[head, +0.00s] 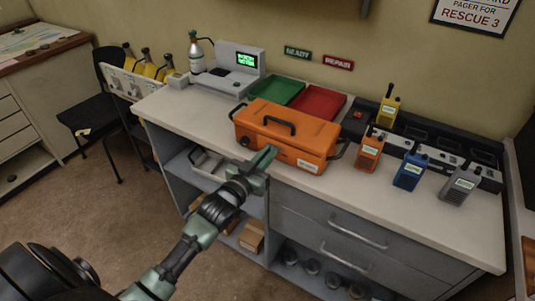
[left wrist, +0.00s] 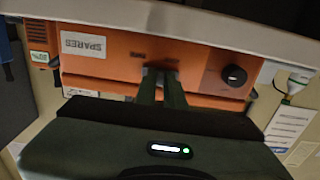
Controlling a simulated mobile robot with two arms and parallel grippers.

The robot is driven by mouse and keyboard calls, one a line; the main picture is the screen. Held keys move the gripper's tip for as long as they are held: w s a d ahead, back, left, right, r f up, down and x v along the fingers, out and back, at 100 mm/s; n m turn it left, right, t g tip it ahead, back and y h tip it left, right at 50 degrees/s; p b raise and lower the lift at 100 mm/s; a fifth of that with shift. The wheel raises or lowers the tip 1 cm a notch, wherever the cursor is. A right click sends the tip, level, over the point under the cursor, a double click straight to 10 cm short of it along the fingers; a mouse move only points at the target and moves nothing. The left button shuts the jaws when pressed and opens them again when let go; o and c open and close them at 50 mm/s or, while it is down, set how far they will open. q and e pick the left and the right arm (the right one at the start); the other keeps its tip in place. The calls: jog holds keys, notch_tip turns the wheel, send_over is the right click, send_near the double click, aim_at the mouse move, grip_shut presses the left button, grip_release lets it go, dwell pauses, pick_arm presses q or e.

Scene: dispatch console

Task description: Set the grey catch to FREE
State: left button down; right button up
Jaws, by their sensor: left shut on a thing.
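The orange case (head: 285,128) stands shut near the front edge of the counter, with a dark handle on its lid. In the left wrist view its front (left wrist: 205,55) appears upside down, with a white SPARES label (left wrist: 83,44) and a round black knob (left wrist: 233,75). My left gripper (head: 268,156) reaches the case's front, and its fingers (left wrist: 161,75) are shut on the small grey catch (left wrist: 160,66), which they mostly hide. Small dark marks sit on either side of the catch, too small to read, so its setting is unclear. My right gripper is not in view.
Green (head: 277,90) and red (head: 320,103) trays lie behind the case. Orange (head: 370,150), blue (head: 410,170) and grey (head: 460,185) radios stand to its right, with a yellow one (head: 388,106) behind. Drawer handles (head: 358,236) project below the counter. The counter's front right is clear.

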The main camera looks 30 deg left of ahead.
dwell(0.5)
pick_arm(q)
jog(key=shift+s+d+p, duration=0.1)
jog(key=shift+d+p, duration=0.4)
jog(key=shift+d, duration=0.9)
jog(key=c, duration=1.5)
grip_release()
jog(key=s, duration=0.2)
jog(key=s+b, duration=0.1)
jog(key=s, duration=0.4)
jog(key=shift+s+a, duration=0.35)
jog(key=shift+s, duration=0.05)
